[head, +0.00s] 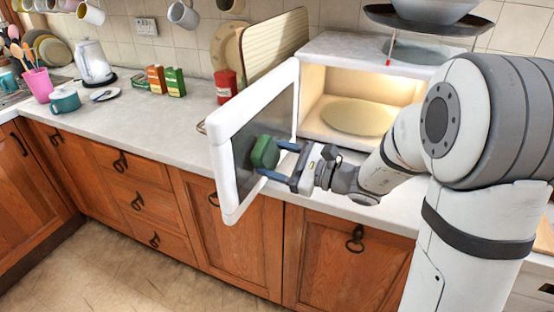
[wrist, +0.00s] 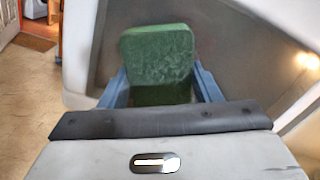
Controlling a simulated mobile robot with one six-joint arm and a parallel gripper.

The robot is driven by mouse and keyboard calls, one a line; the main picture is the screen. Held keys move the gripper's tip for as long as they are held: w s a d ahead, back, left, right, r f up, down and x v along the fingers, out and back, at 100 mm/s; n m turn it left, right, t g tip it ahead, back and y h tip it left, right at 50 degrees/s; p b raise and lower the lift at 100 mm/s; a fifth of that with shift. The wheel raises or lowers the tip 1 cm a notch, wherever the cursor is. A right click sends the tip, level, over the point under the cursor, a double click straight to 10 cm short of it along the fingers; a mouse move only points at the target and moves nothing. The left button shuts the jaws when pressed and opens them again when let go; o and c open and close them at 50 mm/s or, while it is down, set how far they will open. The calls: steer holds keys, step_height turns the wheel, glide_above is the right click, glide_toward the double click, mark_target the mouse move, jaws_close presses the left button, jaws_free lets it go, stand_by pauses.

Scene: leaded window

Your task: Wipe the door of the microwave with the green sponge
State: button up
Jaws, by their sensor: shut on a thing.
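The microwave (head: 355,52) stands on the counter with its inside lit and its door (head: 226,128) swung wide open. The door has a white frame and a dark glass pane. My gripper (head: 273,160) is shut on the green sponge (head: 264,152), in front of the inner side of the door. In the wrist view the sponge (wrist: 157,55) sits between the two blue fingers, with the dark pane (wrist: 225,50) behind it. The sponge looks very close to the pane; I cannot tell whether it touches.
A red canister (head: 225,86), a striped board (head: 275,45) and small boxes (head: 165,80) stand on the counter behind and left of the door. A bowl (head: 430,10) on a dark stand is above the microwave. The counter's left middle (head: 150,118) is clear.

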mark_target(279, 152)
steer(key=shift+w+a, duration=0.2)
steer(key=shift+a, duration=0.25)
steer(key=shift+w+d, duration=0.3)
steer(key=shift+w, duration=0.3)
steer(key=shift+w+d, duration=0.25)
steer(key=shift+w, duration=0.4)
steer(key=shift+w+d, duration=0.3)
steer(key=shift+w, duration=0.3)
steer(key=shift+a+f+b, duration=0.1)
steer(key=shift+a+b, duration=0.05)
steer(key=shift+b, duration=0.25)
